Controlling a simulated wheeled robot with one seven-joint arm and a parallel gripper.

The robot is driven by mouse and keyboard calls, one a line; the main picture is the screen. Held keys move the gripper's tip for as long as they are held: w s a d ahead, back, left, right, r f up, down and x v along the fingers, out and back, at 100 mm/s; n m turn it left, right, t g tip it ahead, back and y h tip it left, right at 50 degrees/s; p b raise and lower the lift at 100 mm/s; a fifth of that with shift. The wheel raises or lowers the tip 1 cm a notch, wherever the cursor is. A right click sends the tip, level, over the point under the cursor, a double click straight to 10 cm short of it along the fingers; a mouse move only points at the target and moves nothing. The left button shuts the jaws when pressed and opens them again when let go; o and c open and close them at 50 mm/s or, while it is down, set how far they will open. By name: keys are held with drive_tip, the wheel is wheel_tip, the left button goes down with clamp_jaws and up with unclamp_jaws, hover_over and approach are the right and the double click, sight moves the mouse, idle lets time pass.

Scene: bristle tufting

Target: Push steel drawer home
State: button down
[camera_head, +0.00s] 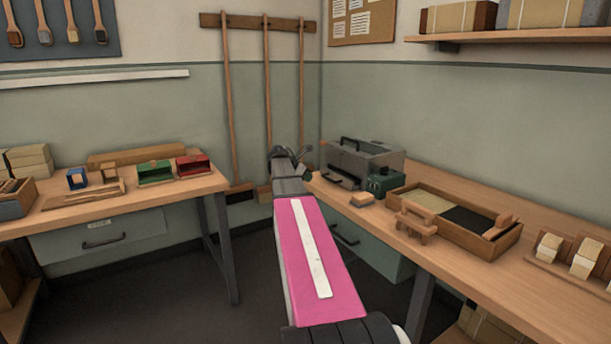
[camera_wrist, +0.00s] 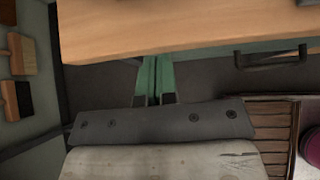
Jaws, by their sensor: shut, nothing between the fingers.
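A grey-green steel drawer (camera_head: 372,252) with a dark bar handle hangs under the right bench, partly hidden by my arm. In the wrist view its handle (camera_wrist: 270,58) and a thin strip of its front show at the upper right, below the bench edge. I cannot tell how far it stands out. My gripper (camera_wrist: 154,62) is shut and empty. Its green fingers point toward the bench edge, left of the handle in the wrist view. In the head view the gripper is mostly hidden behind my pink arm, near the bench's left end.
The right bench (camera_head: 455,262) carries a grey metal machine (camera_head: 362,160), a green box (camera_head: 384,181), a wooden tray (camera_head: 487,247) and small blocks. The left bench (camera_head: 130,196) has its own drawer (camera_head: 98,238). Brooms (camera_head: 267,100) hang at the back. Dark floor lies open between the benches.

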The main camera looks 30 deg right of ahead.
sight(335, 179)
drive_tip(key=x, duration=0.5)
drive_tip(key=shift+w+d+f, duration=0.1)
drive_tip(key=d, duration=0.3)
drive_tip(key=shift+w+d, duration=0.1)
drive_tip(key=shift+w, duration=0.05)
drive_tip(key=shift+d+r, duration=0.2)
drive_tip(key=shift+d, duration=0.35)
drive_tip(key=shift+w+d, duration=0.2)
drive_tip(key=shift+d, duration=2.15)
drive_tip(key=a, duration=0.4)
drive_tip(key=shift+s+a+f, duration=0.2)
drive_tip(key=shift+s+a, duration=0.1)
drive_tip(key=shift+a, duration=0.1)
drive_tip(key=v, duration=0.9)
drive_tip(key=shift+a+r, duration=0.15)
